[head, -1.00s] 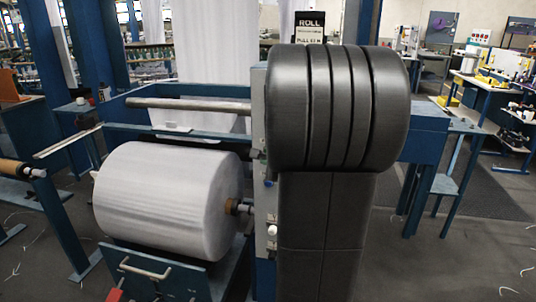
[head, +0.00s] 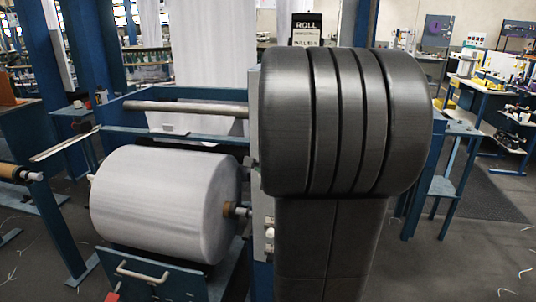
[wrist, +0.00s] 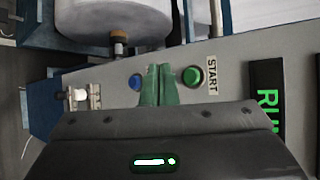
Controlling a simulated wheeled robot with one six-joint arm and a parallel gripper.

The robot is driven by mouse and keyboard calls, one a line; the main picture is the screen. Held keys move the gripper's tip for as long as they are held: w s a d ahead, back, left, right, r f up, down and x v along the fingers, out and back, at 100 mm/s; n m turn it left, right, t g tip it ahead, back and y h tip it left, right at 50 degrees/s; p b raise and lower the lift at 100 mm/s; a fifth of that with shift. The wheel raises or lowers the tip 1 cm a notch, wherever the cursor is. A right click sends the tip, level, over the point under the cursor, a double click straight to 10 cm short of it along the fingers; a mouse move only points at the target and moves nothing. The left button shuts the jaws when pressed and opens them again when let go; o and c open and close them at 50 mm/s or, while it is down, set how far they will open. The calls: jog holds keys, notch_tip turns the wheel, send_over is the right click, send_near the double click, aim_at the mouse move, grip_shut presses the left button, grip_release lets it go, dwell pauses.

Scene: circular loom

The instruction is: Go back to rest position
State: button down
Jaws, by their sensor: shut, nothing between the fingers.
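My gripper (wrist: 160,85) shows in the wrist view as two green fingers closed together, with nothing between them. It is in front of the grey control panel (wrist: 235,75), between a blue button (wrist: 136,81) on its left and a green button (wrist: 192,76) on its right. A START label (wrist: 212,75) is beside the green button. I cannot tell the exact gap between fingertips and panel. In the head view my dark arm fills the middle right and hides my gripper and most of the panel.
A large white fabric roll (head: 165,205) sits in the blue loom frame left of my arm; it also shows in the wrist view (wrist: 112,18). A dark display with green letters (wrist: 267,100) is right of the buttons. Open floor (head: 470,250) lies to the right.

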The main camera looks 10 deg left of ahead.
jog(key=shift+w, duration=0.1)
jog(key=s, duration=0.4)
jog(key=shift+p, duration=0.3)
dwell(0.4)
